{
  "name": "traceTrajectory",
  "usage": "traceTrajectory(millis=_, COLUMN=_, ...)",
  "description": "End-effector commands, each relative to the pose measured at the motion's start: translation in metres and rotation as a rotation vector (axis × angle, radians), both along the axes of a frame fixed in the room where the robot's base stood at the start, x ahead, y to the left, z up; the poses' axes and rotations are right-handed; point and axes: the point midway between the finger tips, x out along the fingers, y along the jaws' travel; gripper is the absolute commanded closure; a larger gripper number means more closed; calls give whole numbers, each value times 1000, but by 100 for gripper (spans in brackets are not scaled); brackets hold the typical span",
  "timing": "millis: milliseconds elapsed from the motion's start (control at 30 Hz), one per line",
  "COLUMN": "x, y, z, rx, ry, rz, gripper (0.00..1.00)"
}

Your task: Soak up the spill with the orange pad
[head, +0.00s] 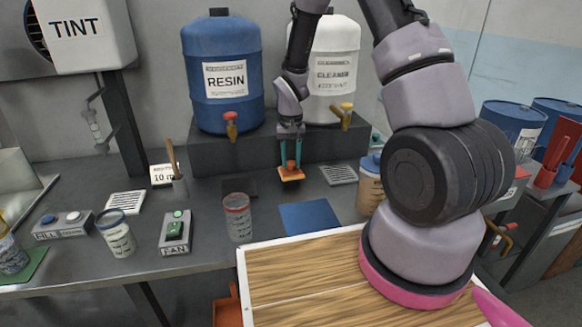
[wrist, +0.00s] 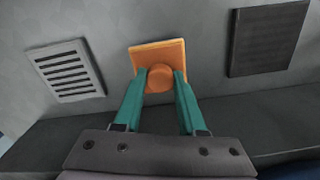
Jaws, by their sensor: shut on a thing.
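My gripper (head: 291,160) has teal fingers and is shut on the round knob of the orange pad (head: 291,177), a flat square piece. In the wrist view the pad (wrist: 157,54) sits between and beyond the fingertips (wrist: 160,82), knob gripped. The pad is over the grey counter in front of the dark raised shelf; I cannot tell whether it touches the counter. I cannot make out a spill in either view.
A dark square mat (head: 238,186) and a slotted grate (head: 338,175) flank the pad. In front are a red-rimmed cup (head: 238,218) and a blue mat (head: 310,217). The resin drum (head: 222,102) and cleaner drum (head: 330,55) stand behind. A wooden board (head: 305,275) is nearest.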

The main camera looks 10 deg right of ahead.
Motion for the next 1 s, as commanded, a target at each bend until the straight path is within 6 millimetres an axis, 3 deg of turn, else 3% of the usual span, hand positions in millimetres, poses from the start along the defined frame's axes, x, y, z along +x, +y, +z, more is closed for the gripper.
traceTrajectory(millis=600, x=0, y=0, z=62, rx=0, ry=-2, rz=-1, gripper=100)
traceTrajectory(millis=1000, x=0, y=0, z=69, rx=0, ry=0, rz=1, gripper=100)
